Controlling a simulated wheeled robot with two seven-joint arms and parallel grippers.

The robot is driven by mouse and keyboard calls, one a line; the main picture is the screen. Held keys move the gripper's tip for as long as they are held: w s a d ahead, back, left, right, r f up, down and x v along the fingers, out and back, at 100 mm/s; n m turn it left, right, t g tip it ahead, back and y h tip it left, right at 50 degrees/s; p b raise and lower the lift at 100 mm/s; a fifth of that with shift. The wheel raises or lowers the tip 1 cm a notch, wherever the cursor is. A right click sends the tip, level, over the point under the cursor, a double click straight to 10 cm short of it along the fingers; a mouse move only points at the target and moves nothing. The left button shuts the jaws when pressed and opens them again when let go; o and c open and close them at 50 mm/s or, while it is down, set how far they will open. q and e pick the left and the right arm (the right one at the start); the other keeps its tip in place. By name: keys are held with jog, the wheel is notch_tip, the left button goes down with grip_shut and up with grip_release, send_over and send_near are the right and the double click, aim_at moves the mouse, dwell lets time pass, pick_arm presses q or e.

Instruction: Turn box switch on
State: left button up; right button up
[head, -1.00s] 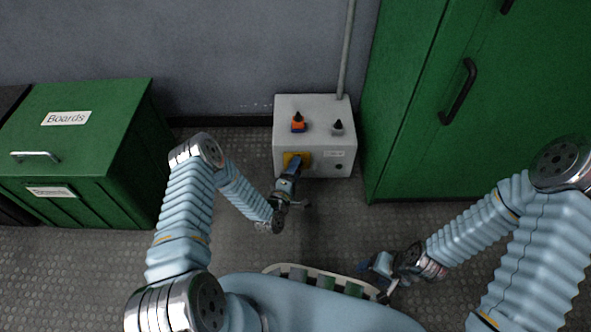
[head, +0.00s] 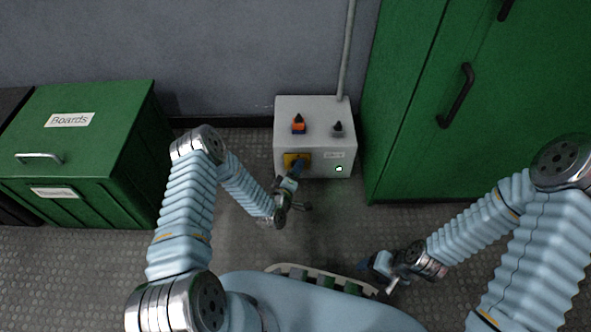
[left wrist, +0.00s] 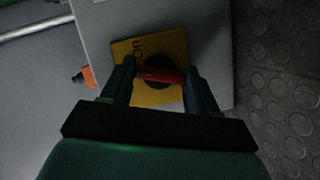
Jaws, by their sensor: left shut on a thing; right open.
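The grey switch box (head: 315,115) stands against the wall in the head view. Its front carries a yellow plate (head: 290,160), and a small indicator (head: 339,169) on the front glows green-white. In the left wrist view the yellow plate (left wrist: 150,48) bears the word "On" and a red switch handle (left wrist: 160,75) over a dark round hub. My left gripper (head: 297,168) is at the plate, its two fingers (left wrist: 158,82) shut on the red handle, one at each end. My right gripper (head: 370,268) is open and empty, low over the floor, away from the box.
A green cabinet (head: 480,120) with a black handle stands right of the box. A green bin (head: 80,140) labelled "Boards" stands at left.

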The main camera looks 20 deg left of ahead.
pick_arm(q)
jog(key=shift+d+r+m+g+y+p, duration=0.1)
jog(key=shift+m+g+y+p, duration=0.5)
jog(key=shift+m, duration=0.8)
jog(key=shift+m+g+y+p, duration=0.5)
jog(key=shift+m+y, duration=0.1)
jog(key=shift+m, duration=0.8)
jog(key=o, duration=1.1)
jog(key=shift+c, duration=0.2)
jog(key=p+v, duration=0.2)
jog(key=v, duration=1.2)
jog(key=shift+p, duration=0.3)
jog(key=shift+w+d+r, duration=0.1)
